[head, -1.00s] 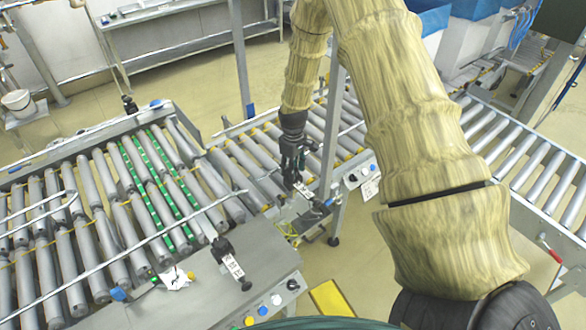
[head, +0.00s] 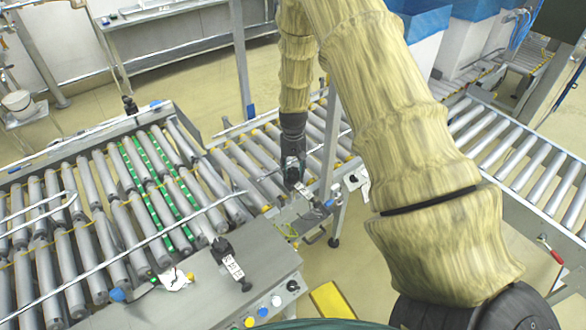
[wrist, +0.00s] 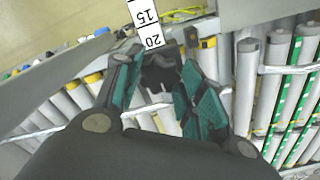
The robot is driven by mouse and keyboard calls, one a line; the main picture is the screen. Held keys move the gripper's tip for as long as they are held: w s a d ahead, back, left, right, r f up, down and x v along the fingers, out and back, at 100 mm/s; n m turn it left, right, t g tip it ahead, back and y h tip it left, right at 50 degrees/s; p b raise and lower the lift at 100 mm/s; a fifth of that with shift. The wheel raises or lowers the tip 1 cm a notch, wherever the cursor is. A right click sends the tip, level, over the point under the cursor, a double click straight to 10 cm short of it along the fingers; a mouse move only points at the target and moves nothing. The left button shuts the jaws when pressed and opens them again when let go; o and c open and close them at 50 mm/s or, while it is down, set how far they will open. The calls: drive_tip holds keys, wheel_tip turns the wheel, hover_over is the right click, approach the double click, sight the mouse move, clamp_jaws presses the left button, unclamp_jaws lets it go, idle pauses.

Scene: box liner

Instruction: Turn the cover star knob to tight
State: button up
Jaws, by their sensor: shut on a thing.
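In the wrist view, a dark knob (wrist: 160,72) sits between my gripper's fingertips (wrist: 160,66), beside a white scale plate (wrist: 146,28) marked 15 and 20. I take this to be the cover star knob; its lobes are mostly hidden and its tightness cannot be read. My gripper is shut on it, with the teal finger pads on either side. In the head view, my gripper (head: 292,176) is at the guide bracket by the conveyor junction, and it hides the knob there.
A similar dark clamp with a scale plate (head: 233,267) stands on the near grey panel, beside coloured buttons (head: 263,311). The roller conveyor (head: 110,215) with green-striped rollers lies left. A metal post (head: 328,150) rises just right of my gripper. A yellow step (head: 331,299) lies below.

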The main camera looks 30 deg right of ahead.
sight(293, 170)
drive_tip(key=shift+w+r+m, duration=0.1)
drive_tip(key=shift+w+m, duration=0.05)
drive_tip(key=shift+m, duration=0.35)
drive_tip(key=o, duration=0.8)
drive_tip(key=shift+d, duration=0.1)
drive_tip(key=shift+o, duration=1)
wheel_tip(293, 170, up, 12)
